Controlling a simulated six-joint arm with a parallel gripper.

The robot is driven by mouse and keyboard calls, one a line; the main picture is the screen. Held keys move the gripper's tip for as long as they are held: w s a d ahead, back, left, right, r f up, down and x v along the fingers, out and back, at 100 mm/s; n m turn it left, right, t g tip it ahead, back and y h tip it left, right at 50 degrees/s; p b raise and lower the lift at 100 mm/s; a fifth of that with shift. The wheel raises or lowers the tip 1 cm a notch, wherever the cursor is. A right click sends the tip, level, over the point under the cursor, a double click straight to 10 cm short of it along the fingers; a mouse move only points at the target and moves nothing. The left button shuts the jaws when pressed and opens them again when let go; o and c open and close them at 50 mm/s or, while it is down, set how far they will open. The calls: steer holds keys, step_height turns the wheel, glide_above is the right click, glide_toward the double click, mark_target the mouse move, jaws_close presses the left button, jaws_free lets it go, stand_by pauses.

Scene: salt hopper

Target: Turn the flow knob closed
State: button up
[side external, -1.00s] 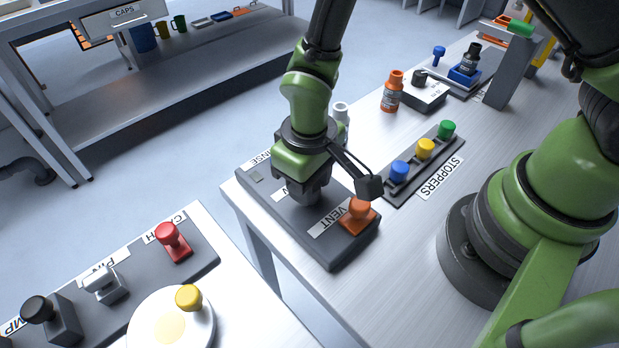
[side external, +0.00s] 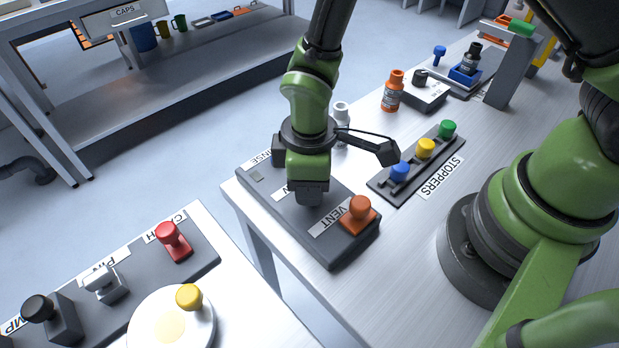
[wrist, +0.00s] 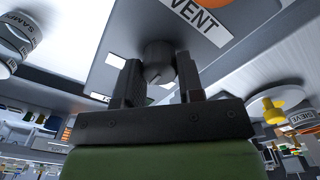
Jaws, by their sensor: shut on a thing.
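The dark grey knob (wrist: 158,56) shows in the wrist view between my two fingers. It stands on the dark grey panel (side external: 330,255) at the near left edge of the table. My gripper (side external: 310,197) points down over the middle of this panel and is shut on the knob; the fingers also show in the wrist view (wrist: 160,80). In the side view my gripper hides the knob and most of its label, so I cannot read the label.
An orange knob (side external: 358,215) labelled VENT stands close to my gripper on the same panel. A rack of blue, yellow and green stoppers (side external: 425,150) lies to the right. A white bottle (side external: 341,112) stands just behind my wrist. Another panel with a red knob (side external: 172,240) is at lower left.

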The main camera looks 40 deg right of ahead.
stand_by(0.4)
steer(key=o, duration=0.9)
step_height(320, 180, up, 10)
steer(key=shift+r, duration=0.1)
steer(key=s+d+r+m+t, duration=0.2)
steer(key=s+d+r+m, duration=0.1)
steer(key=d+r+m, duration=0.1)
steer(key=s+d+r+m+t+y, duration=0.1)
steer(key=s+d+r+m+t, duration=0.1)
steer(key=r, duration=0.5)
steer(key=s+d+r+m+t+y, duration=0.1)
steer(key=s+d+r+m+t, duration=0.2)
steer(key=s+d+r+m, duration=0.2)
steer(key=shift+s+d+r+m, duration=0.15)
steer(key=shift+s+r+m, duration=0.15)
steer(key=shift+m, duration=0.25)
steer(key=shift+s+d+r+m, duration=0.15)
steer(key=shift+s+m, duration=0.2)
steer(key=shift+m, duration=0.2)
